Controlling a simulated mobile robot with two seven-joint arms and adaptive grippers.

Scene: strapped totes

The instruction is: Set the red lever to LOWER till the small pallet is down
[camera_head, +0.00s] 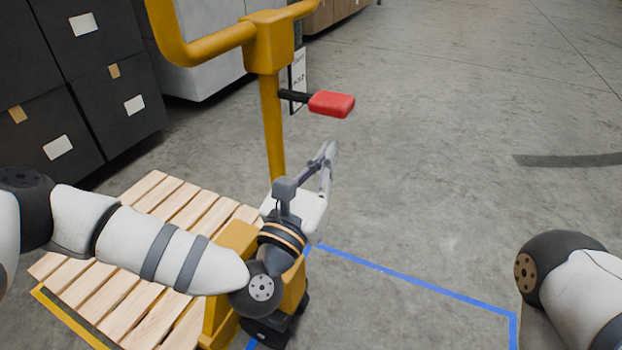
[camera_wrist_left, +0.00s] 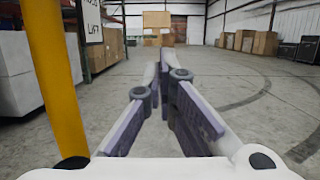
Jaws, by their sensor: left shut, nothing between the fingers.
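The red lever (camera_head: 332,104) sticks out to the right from the yellow column of the pallet truck (camera_head: 272,125) on a short black stem. A small white sign (camera_head: 298,67) stands behind it, its text too small to read; part of it shows in the left wrist view (camera_wrist_left: 92,22). The small wooden pallet (camera_head: 150,200) lies left of the truck, partly behind my left arm; its height off the floor is hard to tell. My left gripper (camera_head: 331,150) is shut and empty, just below the lever and apart from it. The lever is not visible in the left wrist view.
Black stacked boxes (camera_head: 105,95) stand at the upper left. A yellow handlebar (camera_head: 205,45) tops the column. Blue tape (camera_head: 420,282) and yellow tape (camera_head: 62,315) mark the floor. Open floor lies to the right; part of my right arm is at the lower right.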

